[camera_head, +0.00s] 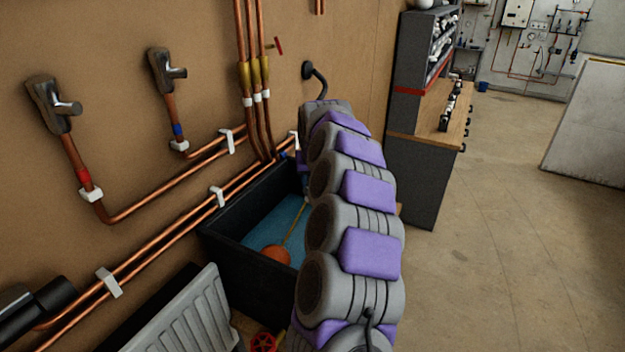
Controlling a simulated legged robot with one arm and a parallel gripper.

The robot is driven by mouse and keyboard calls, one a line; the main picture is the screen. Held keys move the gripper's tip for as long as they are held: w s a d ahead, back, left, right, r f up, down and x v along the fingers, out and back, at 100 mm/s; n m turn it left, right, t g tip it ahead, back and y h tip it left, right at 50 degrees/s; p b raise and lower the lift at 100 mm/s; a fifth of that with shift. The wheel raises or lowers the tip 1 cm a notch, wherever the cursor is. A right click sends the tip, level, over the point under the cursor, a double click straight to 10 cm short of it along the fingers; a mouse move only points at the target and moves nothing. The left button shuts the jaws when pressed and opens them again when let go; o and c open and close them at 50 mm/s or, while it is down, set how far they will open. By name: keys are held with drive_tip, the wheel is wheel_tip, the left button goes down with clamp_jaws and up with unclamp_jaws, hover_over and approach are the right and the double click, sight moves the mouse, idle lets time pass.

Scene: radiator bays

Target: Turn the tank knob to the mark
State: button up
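A black open tank (222,238) stands against the wall and holds blue water (270,228). An orange float ball (277,254) on a thin rod lies at the water. My grey and purple arm crosses the picture and covers the tank's right part. My gripper cannot be made out; the far end of the arm ends near the wall behind its own links. I cannot make out a tank knob or a mark; they may be hidden behind the arm.
Copper pipes (165,192) run along the wall above a white radiator (190,318). A red handwheel (262,343) is low at the front. A black curved spout (316,76) sticks out of the wall. A grey workbench (414,180) stands behind; the floor at right is clear.

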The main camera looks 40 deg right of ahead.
drive_tip(key=shift+o, duration=1.3)
drive_tip(key=b+v, duration=0.1)
drive_tip(key=v, duration=1.6)
drive_tip(key=shift+b, duration=0.3)
drive_tip(key=shift+d+r, duration=0.1)
